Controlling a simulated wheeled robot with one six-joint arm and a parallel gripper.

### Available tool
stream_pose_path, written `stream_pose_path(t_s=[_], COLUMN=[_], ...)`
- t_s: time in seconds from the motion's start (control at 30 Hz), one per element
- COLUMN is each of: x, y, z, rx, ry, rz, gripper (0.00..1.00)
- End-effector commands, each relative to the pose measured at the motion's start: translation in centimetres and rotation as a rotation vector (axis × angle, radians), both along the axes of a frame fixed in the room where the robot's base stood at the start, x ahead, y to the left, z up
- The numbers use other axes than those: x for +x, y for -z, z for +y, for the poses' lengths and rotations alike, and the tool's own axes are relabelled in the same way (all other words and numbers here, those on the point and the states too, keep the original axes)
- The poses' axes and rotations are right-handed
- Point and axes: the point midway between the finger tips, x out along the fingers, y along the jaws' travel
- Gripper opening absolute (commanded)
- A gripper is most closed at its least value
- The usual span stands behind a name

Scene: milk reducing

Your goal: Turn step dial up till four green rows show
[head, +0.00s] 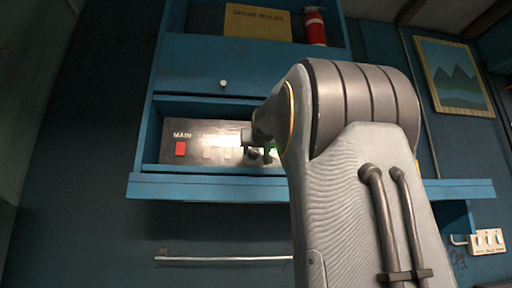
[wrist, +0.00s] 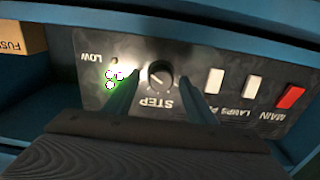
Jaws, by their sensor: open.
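The step dial (wrist: 161,73) is a round dark knob above the upside-down word STEP in the wrist view. My gripper (wrist: 159,78) is open, with one finger on each side of the dial; I cannot tell whether they touch it. Green light (wrist: 118,86) glows beside the left finger, with a few small bright spots in it. The finger partly hides this area, so I cannot count lit green rows. In the head view, my gripper (head: 262,152) is at the panel, and my arm hides much of the dial area; a little green glow (head: 272,149) shows there.
The dark control panel (head: 208,162) sits in a blue cabinet recess. A red MAIN switch (wrist: 291,97) and two pale switches (wrist: 214,80) stand beside the dial. A tan FUSE box (wrist: 22,34) is at the wrist view's left. A blue ledge (head: 205,187) runs below the panel.

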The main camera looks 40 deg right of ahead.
Motion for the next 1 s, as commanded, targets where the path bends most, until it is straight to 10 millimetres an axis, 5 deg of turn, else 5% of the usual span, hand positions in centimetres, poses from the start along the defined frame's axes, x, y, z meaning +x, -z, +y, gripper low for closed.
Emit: stream_pose_path(t_s=[0.37, 0.6, 1.0], x=[0.68, 0.69, 0.73], y=[0.07, 0.07, 0.19], z=[-0.12, -0.08, -0.06], rx=[0.0, 0.0, 0.075], ry=[-0.003, -0.004, -0.004], rz=[0.0, 0.0, -0.045], gripper=[0.51, 0.1, 0.1])
